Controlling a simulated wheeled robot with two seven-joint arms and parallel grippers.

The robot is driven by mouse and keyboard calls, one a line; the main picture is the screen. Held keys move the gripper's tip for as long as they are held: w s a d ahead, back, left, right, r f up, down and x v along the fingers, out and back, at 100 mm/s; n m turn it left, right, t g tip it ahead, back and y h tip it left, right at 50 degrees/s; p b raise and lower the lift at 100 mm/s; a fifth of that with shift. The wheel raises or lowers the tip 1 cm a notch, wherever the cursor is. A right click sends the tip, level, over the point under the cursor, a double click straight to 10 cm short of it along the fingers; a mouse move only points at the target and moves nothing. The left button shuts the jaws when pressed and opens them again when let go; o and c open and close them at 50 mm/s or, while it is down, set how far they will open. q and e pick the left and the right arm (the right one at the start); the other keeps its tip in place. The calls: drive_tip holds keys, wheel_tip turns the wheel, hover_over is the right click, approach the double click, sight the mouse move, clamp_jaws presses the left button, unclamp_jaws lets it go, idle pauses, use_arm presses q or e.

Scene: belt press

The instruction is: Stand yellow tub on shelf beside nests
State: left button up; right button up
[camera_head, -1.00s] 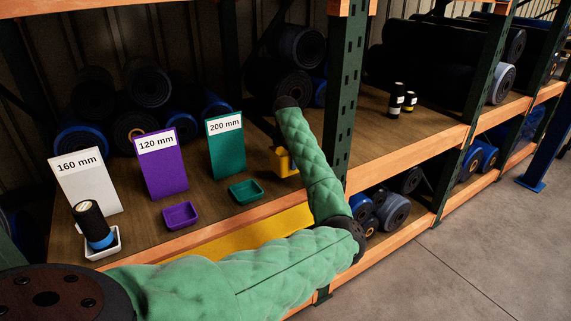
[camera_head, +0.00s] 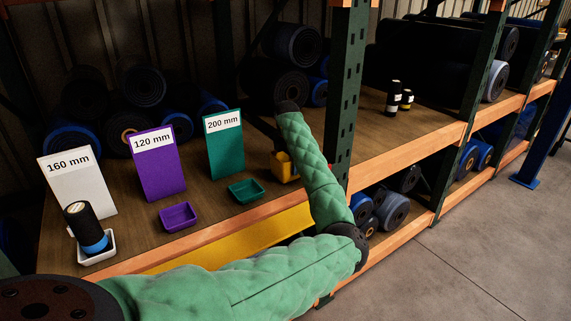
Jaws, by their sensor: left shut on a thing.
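The yellow tub (camera_head: 281,168) is at the shelf's front right, right of the green nest, and partly hidden behind my green left forearm. My left gripper (camera_head: 291,158) is shut on the tub; its fingers are mostly hidden by the forearm. I cannot tell whether the tub touches the shelf (camera_head: 217,217). The nests are a white tray (camera_head: 98,256) holding a black and blue roller (camera_head: 85,228), an empty purple tray (camera_head: 178,217) and an empty green tray (camera_head: 246,190). My right gripper is not in view.
Signs stand behind the nests: white 160 mm (camera_head: 77,190), purple 120 mm (camera_head: 158,170), green 200 mm (camera_head: 225,150). A dark upright post (camera_head: 346,90) is right of my forearm. Dark belt rolls (camera_head: 277,85) lie behind. Two small bottles (camera_head: 393,97) stand farther right.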

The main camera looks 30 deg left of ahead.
use_arm(q)
drive_tip(key=shift+f, duration=0.2)
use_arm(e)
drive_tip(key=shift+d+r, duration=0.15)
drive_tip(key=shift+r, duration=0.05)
use_arm(q)
drive_tip(key=o, duration=0.8)
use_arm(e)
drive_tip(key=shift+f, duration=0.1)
use_arm(q)
drive_tip(key=shift+r, duration=0.35)
wheel_tip(320, 180, up, 12)
drive_tip(key=b, duration=0.1)
drive_tip(key=shift+b, duration=0.35)
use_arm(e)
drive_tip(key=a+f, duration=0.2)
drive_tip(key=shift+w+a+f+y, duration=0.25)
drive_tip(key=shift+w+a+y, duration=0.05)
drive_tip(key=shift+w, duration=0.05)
use_arm(q)
drive_tip(key=shift+f, duration=0.1)
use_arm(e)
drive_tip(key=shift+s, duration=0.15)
